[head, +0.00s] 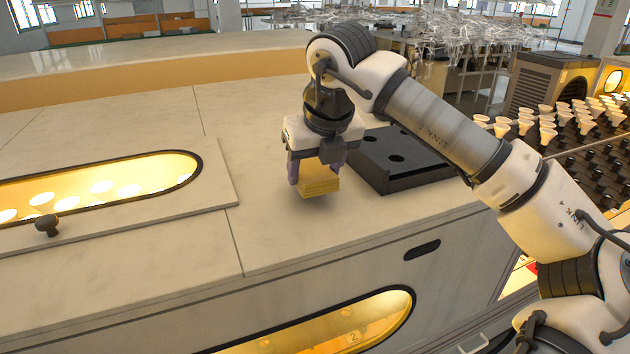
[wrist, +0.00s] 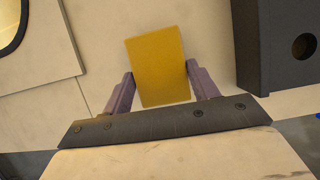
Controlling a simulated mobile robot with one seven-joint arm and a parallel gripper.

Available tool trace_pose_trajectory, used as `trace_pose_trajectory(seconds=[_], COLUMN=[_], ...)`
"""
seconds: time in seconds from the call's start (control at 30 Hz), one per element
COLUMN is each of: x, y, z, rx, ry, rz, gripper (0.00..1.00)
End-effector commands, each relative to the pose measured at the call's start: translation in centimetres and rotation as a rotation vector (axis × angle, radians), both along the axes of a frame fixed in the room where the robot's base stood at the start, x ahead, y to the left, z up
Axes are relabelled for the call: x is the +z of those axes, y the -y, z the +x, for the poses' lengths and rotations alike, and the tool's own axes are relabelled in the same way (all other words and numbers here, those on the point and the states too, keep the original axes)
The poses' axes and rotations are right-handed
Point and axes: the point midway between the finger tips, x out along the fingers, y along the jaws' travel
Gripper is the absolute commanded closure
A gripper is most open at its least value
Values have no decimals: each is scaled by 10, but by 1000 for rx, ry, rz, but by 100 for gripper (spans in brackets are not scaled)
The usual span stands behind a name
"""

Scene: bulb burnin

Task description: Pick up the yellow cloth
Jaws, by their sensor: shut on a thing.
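The yellow cloth (head: 319,180) is a folded, block-like yellow piece held between the fingers of my gripper (head: 318,172). In the head view it hangs just above the pale cabinet top, with a shadow beneath it; I cannot tell for sure whether it touches the surface. In the wrist view the yellow cloth (wrist: 158,66) shows as a slightly tilted rectangle, with a purple finger of my gripper (wrist: 155,88) against each side. The jaws are shut on it.
A black block with round holes (head: 392,162) stands just right of my gripper; it also shows in the wrist view (wrist: 270,45). A lit oval window (head: 100,188) and a dark knob (head: 47,225) are at left. Several bulbs (head: 550,125) stand on a rack at right. The left cabinet top is clear.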

Motion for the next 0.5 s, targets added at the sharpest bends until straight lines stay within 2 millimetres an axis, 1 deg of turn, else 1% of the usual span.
trace_pose_trajectory(seconds=[0.17,0.4,0.5], x=[39,100,121], y=[-1,-1,-1], z=[0,0,0], rx=[-1,-2,0], ry=[5,4,3], rz=[-1,-1,0], gripper=[63,63,63])
